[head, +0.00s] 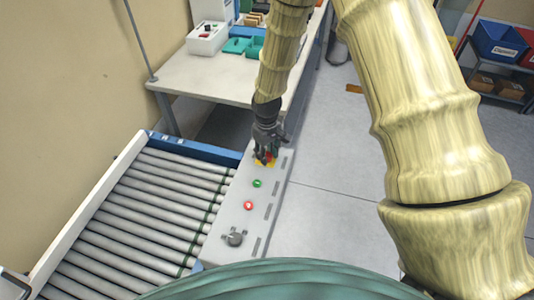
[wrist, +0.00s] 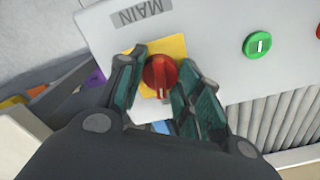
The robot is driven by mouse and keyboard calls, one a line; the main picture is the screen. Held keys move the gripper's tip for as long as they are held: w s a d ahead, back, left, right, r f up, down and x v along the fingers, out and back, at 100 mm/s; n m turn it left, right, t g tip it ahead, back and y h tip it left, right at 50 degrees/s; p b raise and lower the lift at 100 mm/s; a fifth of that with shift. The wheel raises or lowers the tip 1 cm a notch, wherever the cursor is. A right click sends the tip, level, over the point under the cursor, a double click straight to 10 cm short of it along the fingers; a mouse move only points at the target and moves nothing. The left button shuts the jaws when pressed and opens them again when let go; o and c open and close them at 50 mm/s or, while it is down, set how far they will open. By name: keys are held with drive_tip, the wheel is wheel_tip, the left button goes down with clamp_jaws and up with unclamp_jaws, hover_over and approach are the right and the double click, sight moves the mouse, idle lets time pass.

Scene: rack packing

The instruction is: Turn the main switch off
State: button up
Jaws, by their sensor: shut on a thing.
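The main switch is a red rotary knob (wrist: 160,78) on a yellow plate (wrist: 178,45), beside a label reading MAIN (wrist: 142,13). Its raised ridge runs nearly up and down in the wrist view, with a pale mark at the lower end. My gripper (wrist: 163,62) is shut on the knob, one dark finger on each side. In the head view my gripper (head: 266,157) is over the far end of the grey control panel (head: 222,222) and hides most of the switch; some yellow plate (head: 259,163) shows.
Along the panel toward me are a green button (head: 257,183), a red button (head: 248,205) and a grey knob (head: 235,237). A roller conveyor (head: 150,205) lies left of it. A white table (head: 205,76) stands beyond. Open floor (head: 325,215) is at the right.

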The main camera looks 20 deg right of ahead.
sight(267, 153)
drive_tip(key=shift+n, duration=1.1)
drive_tip(key=o, duration=1.1)
drive_tip(key=shift+c, duration=0.2)
wheel_tip(267, 153, up, 12)
